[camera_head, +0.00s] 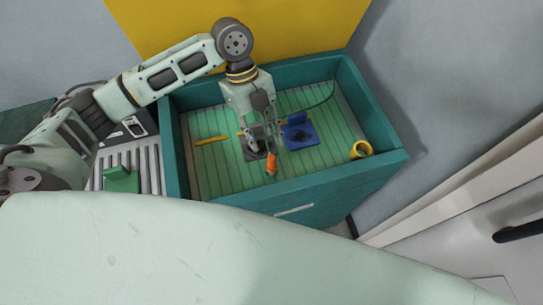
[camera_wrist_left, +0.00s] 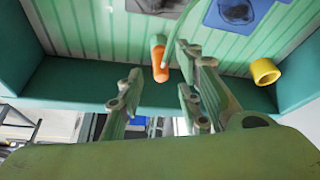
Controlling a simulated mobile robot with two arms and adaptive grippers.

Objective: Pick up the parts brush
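An orange cylindrical piece (camera_head: 271,164), which looks like the handle of the parts brush, is in the teal basin near its front wall. It also shows in the left wrist view (camera_wrist_left: 158,60); I cannot make out its bristles. My left gripper (camera_wrist_left: 158,94) is open and empty, its fingers apart on either side of the line to the orange piece. In the head view the left gripper hangs over the basin, beside the orange piece and partly covering the things behind. My right gripper is in neither view.
The teal basin (camera_head: 172,160) has raised walls and a ribbed floor. It holds a blue tray-like item (camera_head: 300,137), a yellow ring (camera_head: 361,149), a thin yellow stick (camera_head: 210,141) and a dark flat piece (camera_head: 254,152). A green block (camera_head: 120,180) sits left, outside the basin.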

